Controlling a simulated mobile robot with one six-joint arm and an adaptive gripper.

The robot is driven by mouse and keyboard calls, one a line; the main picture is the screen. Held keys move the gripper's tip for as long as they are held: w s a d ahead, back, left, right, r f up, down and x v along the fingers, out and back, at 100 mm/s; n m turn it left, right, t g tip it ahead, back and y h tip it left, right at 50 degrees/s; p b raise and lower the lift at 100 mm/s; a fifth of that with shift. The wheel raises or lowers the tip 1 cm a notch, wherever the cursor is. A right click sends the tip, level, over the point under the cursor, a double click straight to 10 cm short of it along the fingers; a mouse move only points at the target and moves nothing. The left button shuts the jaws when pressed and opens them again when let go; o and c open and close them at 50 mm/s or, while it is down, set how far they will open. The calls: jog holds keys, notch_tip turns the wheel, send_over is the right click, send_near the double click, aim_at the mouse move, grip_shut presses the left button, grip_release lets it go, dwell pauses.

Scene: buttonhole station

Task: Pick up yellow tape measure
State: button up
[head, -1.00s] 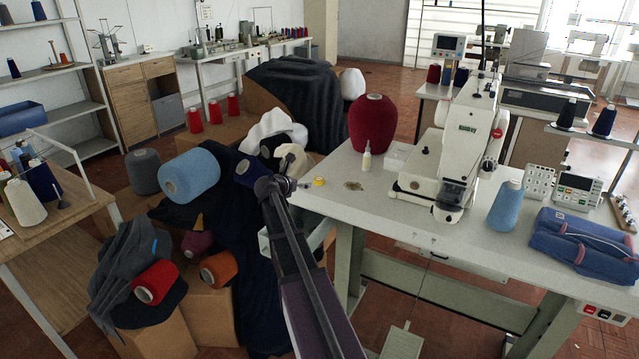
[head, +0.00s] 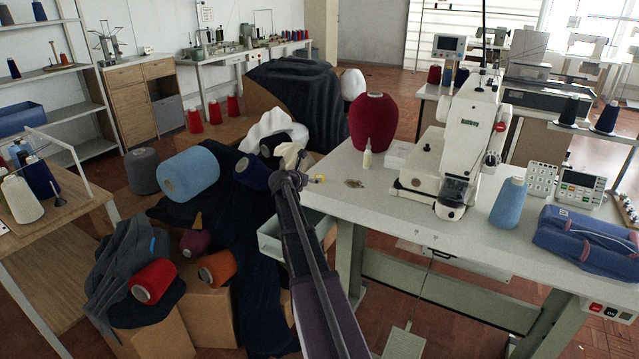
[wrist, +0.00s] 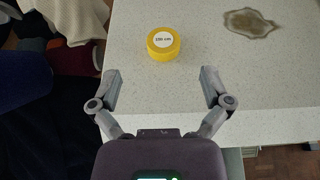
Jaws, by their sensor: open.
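The yellow tape measure (wrist: 163,45) is a small round roll with a white top label reading "150 cm". It lies on the speckled sewing table (wrist: 205,45) near its edge, in the upper middle of the wrist view. In the head view the tape measure (head: 319,178) shows at the table's left end, partly hidden by my arm. My gripper (wrist: 161,82) is open and empty. Its two fingers are spread wider than the tape measure, which lies just ahead of the fingertips and apart from them.
A brown stain-like patch (wrist: 250,22) lies right of the tape measure. A small white bottle (head: 367,154), a large dark red cone (head: 373,122) and a sewing machine (head: 455,140) stand farther along the table. Fabric and thread cones crowd the floor to the left.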

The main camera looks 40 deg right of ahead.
aim_at(318, 177)
jog(key=shift+w+d+f, duration=0.2)
jog(key=shift+d, duration=0.4)
jog(key=shift+f, duration=0.1)
jog(key=shift+b+x, duration=1.15)
jog(key=shift+x, duration=1.45)
jog(key=shift+s, duration=0.15)
jog(key=c, duration=1.1)
